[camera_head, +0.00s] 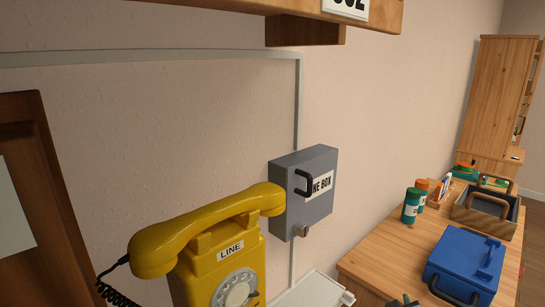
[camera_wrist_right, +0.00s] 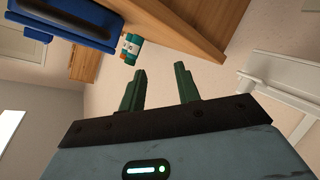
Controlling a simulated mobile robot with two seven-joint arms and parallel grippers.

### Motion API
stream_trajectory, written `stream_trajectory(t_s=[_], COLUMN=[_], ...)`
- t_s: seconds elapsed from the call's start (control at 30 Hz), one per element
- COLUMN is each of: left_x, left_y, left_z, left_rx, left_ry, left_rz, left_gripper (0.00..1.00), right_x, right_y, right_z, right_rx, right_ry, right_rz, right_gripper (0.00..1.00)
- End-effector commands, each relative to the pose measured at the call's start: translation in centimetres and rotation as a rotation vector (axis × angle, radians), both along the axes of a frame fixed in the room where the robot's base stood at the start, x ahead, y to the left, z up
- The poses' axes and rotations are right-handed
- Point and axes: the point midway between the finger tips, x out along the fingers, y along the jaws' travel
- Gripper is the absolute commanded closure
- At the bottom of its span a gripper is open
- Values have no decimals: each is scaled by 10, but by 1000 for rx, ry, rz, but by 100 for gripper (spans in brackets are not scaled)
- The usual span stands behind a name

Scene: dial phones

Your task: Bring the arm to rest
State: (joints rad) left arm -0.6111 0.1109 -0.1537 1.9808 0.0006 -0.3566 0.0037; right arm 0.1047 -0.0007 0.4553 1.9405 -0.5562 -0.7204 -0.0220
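My right gripper (camera_wrist_right: 162,80) shows in the right wrist view with its two dark green fingers apart and nothing between them. Small dark green tips (camera_head: 403,301) at the bottom edge of the head view look like its fingers, in front of the wooden table. My left gripper is in neither view. The yellow dial phone (camera_head: 212,273), labelled LINE, stands at the lower middle of the head view with its handset (camera_head: 205,228) lying across the top. Its lower part is cut off.
A grey line box (camera_head: 300,210) is on the wall behind the phone. The wooden table (camera_head: 385,255) holds a blue case (camera_head: 465,262), green and orange bottles (camera_head: 411,207) and a wooden carrier (camera_head: 485,212). A wooden shelf (camera_head: 305,31) juts out above. A tall cabinet (camera_head: 497,90) stands far right.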

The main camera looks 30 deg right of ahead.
Motion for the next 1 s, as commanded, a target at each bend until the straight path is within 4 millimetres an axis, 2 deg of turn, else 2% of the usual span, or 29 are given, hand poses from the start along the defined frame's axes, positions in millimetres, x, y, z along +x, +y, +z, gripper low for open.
stream_trajectory(t_s=[0.03, 0.17, 0.3, 0.5, 0.6, 0.7, 0.8, 1.0], left_x=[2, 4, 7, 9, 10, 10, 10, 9], left_y=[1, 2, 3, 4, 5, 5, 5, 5], left_z=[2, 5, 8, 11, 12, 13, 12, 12], left_rx=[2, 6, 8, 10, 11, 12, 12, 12], left_ry=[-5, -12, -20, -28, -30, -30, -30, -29], left_rz=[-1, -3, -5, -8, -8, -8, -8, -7], left_gripper=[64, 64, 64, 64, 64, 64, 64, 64], right_x=[-4, -22, -61, -135, -169, -194, -207, -211], right_y=[24, 92, 164, 255, 289, 312, 324, 328], right_z=[-19, -67, -111, -153, -163, -167, -169, -169], right_rx=[25, 128, 271, 501, 599, 669, 709, 722], right_ry=[24, 63, 106, 163, 183, 197, 203, 205], right_rz=[79, 269, 425, 570, 607, 627, 635, 638], right_gripper=[67, 67, 67, 67, 67, 67, 67, 67])
